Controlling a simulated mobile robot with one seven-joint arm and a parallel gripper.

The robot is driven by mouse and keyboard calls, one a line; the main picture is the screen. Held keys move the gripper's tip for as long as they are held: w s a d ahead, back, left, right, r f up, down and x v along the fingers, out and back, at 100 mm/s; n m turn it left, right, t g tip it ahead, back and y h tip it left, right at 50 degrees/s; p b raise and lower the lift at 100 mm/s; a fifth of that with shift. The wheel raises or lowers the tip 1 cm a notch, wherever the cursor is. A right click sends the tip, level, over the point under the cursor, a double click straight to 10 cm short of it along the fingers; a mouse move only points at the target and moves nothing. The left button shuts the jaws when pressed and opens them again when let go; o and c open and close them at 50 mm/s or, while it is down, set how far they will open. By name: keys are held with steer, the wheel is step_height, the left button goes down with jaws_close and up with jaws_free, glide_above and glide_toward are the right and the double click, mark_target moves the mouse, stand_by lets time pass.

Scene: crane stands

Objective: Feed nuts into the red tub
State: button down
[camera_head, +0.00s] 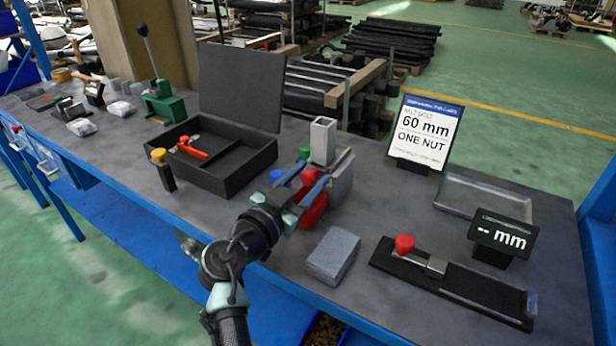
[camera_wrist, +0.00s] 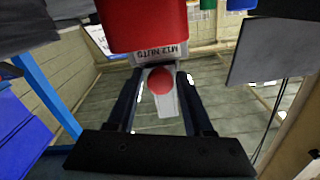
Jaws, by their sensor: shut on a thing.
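A red tub (camera_head: 314,209) sits beside the grey stand (camera_head: 341,178) with its square upright tube (camera_head: 322,141). In the wrist view the red tub (camera_wrist: 145,22) fills the top middle, above a plate lettered "M12 NUTS" (camera_wrist: 163,51). My gripper (camera_head: 301,184) is at this stand, right by the tub. In the wrist view, my gripper (camera_wrist: 159,76) is shut on a grey piece (camera_wrist: 162,104) with a round red knob (camera_wrist: 160,81) that shows between the dark fingers. No loose nuts are visible, and the tub's inside is hidden.
An open black case (camera_head: 222,160) lies left of my gripper. A grey block (camera_head: 333,255) and a black gauge (camera_head: 455,282) with a red knob lie to the right. Behind are a "60 mm ONE NUT" sign (camera_head: 425,133), a metal tray (camera_head: 482,198) and a "-- mm" display (camera_head: 502,235).

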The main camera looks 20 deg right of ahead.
steer(key=shift+b+v, duration=0.55)
steer(key=shift+v, duration=1.7)
steer(key=shift+f, duration=0.1)
steer(key=c, duration=0.5)
jaws_free()
steer(key=shift+c, duration=0.2)
steer(key=b+v, duration=0.1)
steer(key=v, duration=1.2)
